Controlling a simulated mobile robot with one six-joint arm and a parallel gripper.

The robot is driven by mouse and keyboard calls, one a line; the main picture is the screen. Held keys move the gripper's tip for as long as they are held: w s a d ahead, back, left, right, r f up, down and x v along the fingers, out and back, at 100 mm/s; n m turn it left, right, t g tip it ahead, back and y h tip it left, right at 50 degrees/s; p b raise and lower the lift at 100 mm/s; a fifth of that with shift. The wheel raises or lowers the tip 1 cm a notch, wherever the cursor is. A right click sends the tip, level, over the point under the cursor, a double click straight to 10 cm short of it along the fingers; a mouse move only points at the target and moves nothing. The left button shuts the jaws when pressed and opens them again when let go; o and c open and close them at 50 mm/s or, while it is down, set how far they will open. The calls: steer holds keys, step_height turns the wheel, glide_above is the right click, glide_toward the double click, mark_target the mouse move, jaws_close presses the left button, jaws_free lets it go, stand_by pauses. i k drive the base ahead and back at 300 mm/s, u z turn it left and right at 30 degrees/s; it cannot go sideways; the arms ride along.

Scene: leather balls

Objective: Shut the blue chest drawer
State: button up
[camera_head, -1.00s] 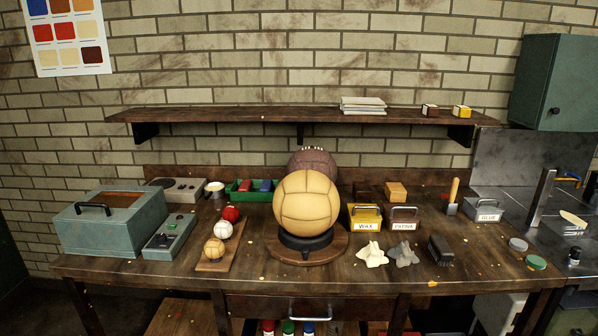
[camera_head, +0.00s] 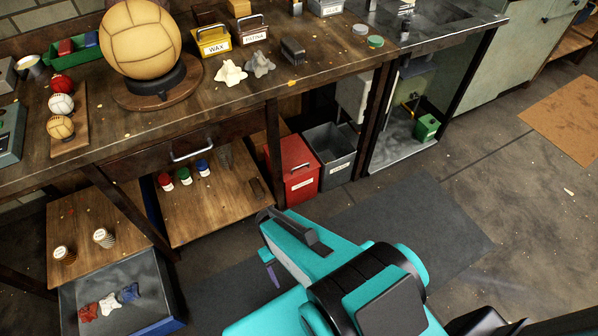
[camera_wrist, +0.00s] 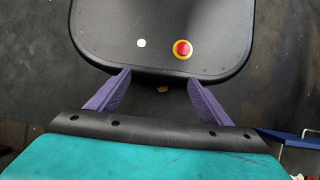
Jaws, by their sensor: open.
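The blue chest drawer (camera_head: 172,292) stands pulled out at the lower left of the head view. Red, white and blue crumpled cloths (camera_head: 110,302) lie in it. Its front edge is near the bottom of the picture. The blue chest side (camera_head: 152,212) shows under the bench, beneath a wooden top. My gripper (camera_head: 270,274) is to the right of the drawer, apart from it, partly hidden by my arm. In the wrist view my gripper (camera_wrist: 157,88) has its two purple fingers spread with nothing between them. A blue edge shows at right there; I cannot tell whether it is the drawer.
Two small striped jars (camera_head: 104,238) stand on the wooden top above the drawer. A lower shelf (camera_head: 205,215) holds red, green and blue-capped jars. A red bin (camera_head: 298,170) and a grey bin (camera_head: 331,150) stand under the bench. The floor right of the drawer is clear.

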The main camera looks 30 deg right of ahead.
mark_target(156, 313)
steer(key=u, duration=4.4)
steer(key=i, duration=0.1)
steer(key=z, duration=2.95)
steer(key=k, duration=0.5)
steer(key=u, duration=0.35)
steer(key=i, duration=0.5)
steer(key=u, duration=0.1)
